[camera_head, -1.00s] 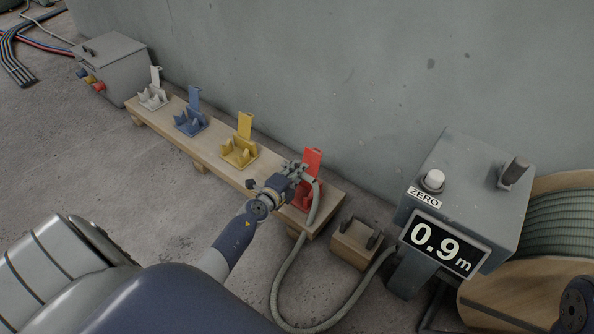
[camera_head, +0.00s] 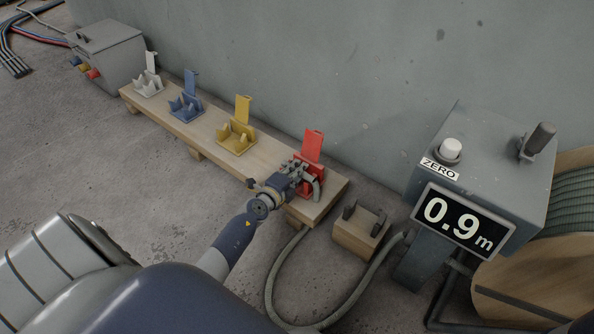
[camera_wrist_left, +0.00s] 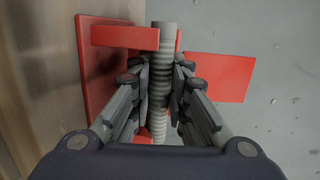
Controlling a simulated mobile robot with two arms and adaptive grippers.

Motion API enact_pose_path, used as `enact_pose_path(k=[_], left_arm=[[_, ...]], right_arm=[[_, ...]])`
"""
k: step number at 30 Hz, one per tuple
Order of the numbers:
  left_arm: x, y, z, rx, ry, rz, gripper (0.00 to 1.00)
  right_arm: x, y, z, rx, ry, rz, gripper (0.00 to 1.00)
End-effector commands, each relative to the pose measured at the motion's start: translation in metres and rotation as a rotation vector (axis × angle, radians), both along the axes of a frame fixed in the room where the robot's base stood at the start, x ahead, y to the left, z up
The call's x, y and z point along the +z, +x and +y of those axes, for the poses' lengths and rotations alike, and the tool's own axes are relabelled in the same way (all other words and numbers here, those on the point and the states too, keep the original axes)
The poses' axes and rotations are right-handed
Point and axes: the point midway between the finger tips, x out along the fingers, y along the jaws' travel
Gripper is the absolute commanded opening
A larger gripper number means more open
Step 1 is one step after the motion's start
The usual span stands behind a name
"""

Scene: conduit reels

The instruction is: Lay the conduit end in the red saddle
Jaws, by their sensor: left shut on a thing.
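The red saddle (camera_head: 312,147) stands at the near right end of the wooden plank, its tall back flap upright. My left gripper (camera_head: 307,181) is at this saddle, shut on the grey ribbed conduit (camera_head: 269,277) near its end. In the left wrist view the conduit (camera_wrist_left: 162,42) runs between the fingers (camera_wrist_left: 161,85), with red saddle (camera_wrist_left: 124,37) parts on both sides of it. The gripper hides much of the saddle, so I cannot tell whether the conduit touches its bottom. My right gripper is not in view.
White (camera_head: 148,86), blue (camera_head: 185,106) and yellow (camera_head: 236,136) saddles stand empty along the plank (camera_head: 210,133). A wooden block (camera_head: 358,238) with dark posts stands right of it. The meter box (camera_head: 470,170) reads 0.9 m, beside a reel (camera_head: 530,290). A wall rises behind.

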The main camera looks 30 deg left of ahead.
Motion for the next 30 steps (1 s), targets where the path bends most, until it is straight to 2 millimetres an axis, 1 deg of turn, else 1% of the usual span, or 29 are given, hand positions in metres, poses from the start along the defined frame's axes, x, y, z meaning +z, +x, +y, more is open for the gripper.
enact_pose_path(k=[8, 9, 12, 19, 20, 21, 22, 30], left_arm=[[0.0006, 0.0001, 0.0001, 0.0, 0.0, -0.001, 0.0], [0.0006, 0.0001, 0.0001, 0.0, 0.0, -0.001, 0.21], [0.0006, 0.0001, 0.0001, 0.0, 0.0, -0.001, 0.4], [0.0005, 0.0001, 0.0001, 0.0, 0.0, 0.0, 0.4], [0.0003, 0.0001, 0.0, 0.0, 0.0, 0.0, 0.44], [0.0003, 0.0001, 0.0, 0.0, 0.0, 0.0, 0.52], [0.0002, 0.0, 0.0001, 0.0, 0.0, 0.0, 0.53], [0.0004, 0.0, 0.0, 0.0, 0.0, 0.0, 0.53]], right_arm=[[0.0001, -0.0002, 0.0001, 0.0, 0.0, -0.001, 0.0], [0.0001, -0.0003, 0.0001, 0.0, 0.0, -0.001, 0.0], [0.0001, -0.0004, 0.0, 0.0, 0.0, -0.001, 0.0], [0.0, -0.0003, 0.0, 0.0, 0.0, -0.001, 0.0], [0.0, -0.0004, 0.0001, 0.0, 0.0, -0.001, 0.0], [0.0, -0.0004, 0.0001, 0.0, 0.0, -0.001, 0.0], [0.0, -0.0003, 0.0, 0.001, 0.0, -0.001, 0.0], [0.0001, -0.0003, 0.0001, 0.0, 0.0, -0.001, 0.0]])
